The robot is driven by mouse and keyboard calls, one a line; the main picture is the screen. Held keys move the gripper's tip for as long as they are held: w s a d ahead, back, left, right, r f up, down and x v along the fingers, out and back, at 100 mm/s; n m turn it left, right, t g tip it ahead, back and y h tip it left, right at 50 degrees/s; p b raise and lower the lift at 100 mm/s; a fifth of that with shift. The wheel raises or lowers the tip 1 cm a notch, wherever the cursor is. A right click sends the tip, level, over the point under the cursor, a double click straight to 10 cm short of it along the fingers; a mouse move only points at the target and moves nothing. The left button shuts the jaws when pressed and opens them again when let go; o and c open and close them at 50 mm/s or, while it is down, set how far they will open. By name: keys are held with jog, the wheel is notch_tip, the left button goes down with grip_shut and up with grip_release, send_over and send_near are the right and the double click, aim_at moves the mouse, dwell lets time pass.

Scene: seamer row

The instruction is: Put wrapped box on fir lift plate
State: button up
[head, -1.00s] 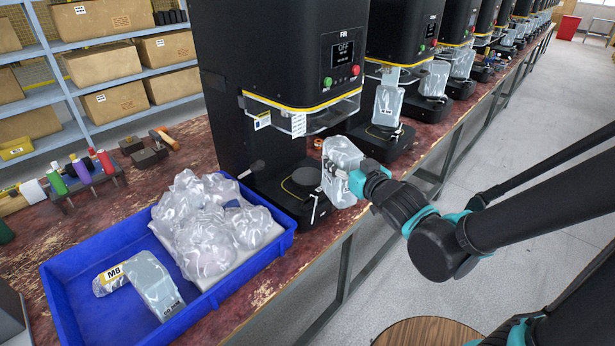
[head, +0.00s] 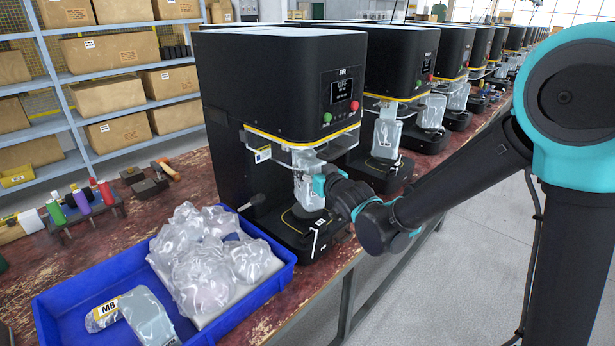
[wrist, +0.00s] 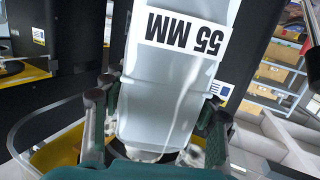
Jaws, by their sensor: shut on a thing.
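The wrapped box (head: 308,190) is a pale, plastic-wrapped block, upright at the front of the FIR machine (head: 285,90). My gripper (head: 318,182) is shut on it from the right. In the wrist view the box (wrist: 170,95) fills the middle, with a "55 MM" label upside down, and a gripper finger lies on each side of it. The round lift plate (head: 306,218) is on the machine's base, below the box. The box's lower end is over or at the plate; I cannot tell whether they touch. A clear guard with a yellow edge is around the box's top.
A blue tray (head: 62,318) on the bench holds several wrapped bundles and a pack marked M8. More machines (head: 395,60) line the bench behind. Spools (head: 82,201) stand at the left.

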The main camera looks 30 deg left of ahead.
jog(key=shift+w+a+f, duration=0.2)
jog(key=shift+f, duration=0.4)
jog(key=shift+w+a+f, duration=0.15)
jog(key=shift+a+f, duration=0.1)
jog(key=shift+f, duration=0.35)
jog(key=shift+w+a+f, duration=0.2)
jog(key=shift+f, duration=0.4)
jog(key=o, duration=1.4)
jog(key=shift+f, duration=0.1)
jog(key=shift+o, duration=0.2)
jog(key=v, duration=1.2)
